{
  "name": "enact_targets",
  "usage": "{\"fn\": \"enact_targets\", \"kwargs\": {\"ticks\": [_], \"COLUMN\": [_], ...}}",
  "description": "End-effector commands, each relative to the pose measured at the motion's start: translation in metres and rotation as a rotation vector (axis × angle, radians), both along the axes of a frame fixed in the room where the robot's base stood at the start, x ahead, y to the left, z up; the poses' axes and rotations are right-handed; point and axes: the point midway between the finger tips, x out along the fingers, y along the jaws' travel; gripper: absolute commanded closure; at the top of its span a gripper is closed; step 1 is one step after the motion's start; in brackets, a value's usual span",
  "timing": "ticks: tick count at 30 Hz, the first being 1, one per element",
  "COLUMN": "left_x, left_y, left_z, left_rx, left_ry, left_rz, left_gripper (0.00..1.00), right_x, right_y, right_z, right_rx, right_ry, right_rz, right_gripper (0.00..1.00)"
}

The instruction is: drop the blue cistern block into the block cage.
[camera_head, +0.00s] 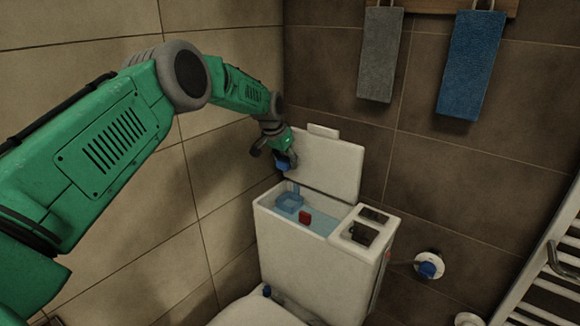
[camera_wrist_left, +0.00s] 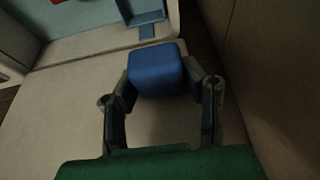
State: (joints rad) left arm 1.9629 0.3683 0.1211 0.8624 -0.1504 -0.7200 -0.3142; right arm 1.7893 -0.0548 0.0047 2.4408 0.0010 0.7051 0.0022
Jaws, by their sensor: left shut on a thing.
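The blue cistern block (camera_head: 287,163) is between the fingers of my left gripper (camera_head: 279,155), which is shut on it. In the left wrist view the block (camera_wrist_left: 157,68) sits between the two fingertips (camera_wrist_left: 161,80). They hold it above the open cistern's back left corner, in front of the raised lid. The block cage seems to be the blue open frame (camera_head: 289,203) at the left end of the cistern. It also shows at the top of the left wrist view (camera_wrist_left: 141,14), apart from the block. My right gripper is out of view.
A red block (camera_head: 305,217) is in the cistern (camera_head: 312,250), right of the cage. The white lid (camera_head: 327,165) stands upright behind. A panel with dark openings (camera_head: 366,227) covers the cistern's right end. A tiled wall (camera_head: 225,170) is close on the left.

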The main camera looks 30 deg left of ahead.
Motion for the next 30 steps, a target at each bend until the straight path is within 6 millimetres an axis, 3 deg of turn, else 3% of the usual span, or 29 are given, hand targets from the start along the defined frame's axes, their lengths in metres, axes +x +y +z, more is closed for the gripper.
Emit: {"fn": "enact_targets", "kwargs": {"ticks": [8,19,30], "left_x": [0.000,0.000,0.000], "left_y": [0.002,0.002,0.002], "left_z": [-0.012,-0.055,-0.059], "left_rx": [0.000,-0.001,0.000], "left_ry": [0.000,0.000,-0.001], "left_rz": [-0.014,-0.012,-0.013], "left_gripper": [0.95,0.95,0.95], "right_x": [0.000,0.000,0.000], "right_y": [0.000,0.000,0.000], "right_z": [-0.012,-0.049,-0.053], "right_rx": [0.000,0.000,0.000], "right_ry": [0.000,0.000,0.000], "right_rz": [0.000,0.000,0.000], "right_gripper": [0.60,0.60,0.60]}}
